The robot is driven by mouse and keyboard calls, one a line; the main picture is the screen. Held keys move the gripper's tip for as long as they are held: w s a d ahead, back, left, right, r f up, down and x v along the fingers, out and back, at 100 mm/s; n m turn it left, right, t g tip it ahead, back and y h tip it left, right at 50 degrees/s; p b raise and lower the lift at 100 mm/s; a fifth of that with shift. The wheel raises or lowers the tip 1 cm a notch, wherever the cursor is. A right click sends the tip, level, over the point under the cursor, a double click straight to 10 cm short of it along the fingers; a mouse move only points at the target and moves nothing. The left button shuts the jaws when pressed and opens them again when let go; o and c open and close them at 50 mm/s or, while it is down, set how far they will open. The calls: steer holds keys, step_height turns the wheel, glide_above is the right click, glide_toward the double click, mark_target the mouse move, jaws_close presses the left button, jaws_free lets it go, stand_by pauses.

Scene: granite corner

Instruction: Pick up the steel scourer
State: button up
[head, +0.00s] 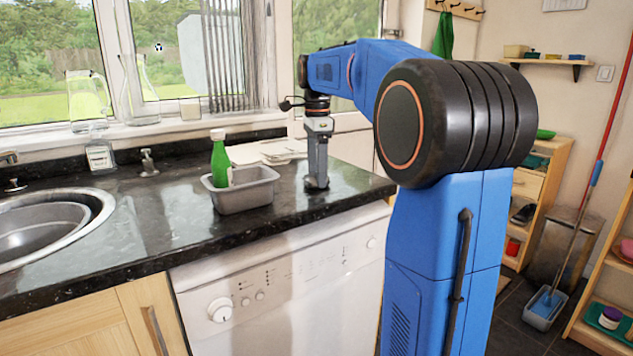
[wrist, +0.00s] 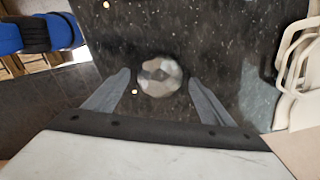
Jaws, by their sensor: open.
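The steel scourer (wrist: 160,76) is a round, faceted, silvery-grey lump on the black granite counter in the wrist view. My gripper (wrist: 159,78) is open, with one finger on each side of the scourer. Both fingers look apart from it, with dark counter showing between. In the head view my gripper (head: 317,184) points straight down at the counter near its right end. The scourer cannot be made out there; the gripper seems to hide it.
A grey tub (head: 245,192) with a green bottle (head: 220,160) stands just left of my gripper. White flat items (head: 280,150) lie behind it. The sink (head: 50,228) is far left. The counter (head: 150,235) is clear in front, and its edge lies close to the right.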

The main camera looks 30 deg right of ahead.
steer(key=shift+f, duration=0.6)
steer(key=c, duration=1.1)
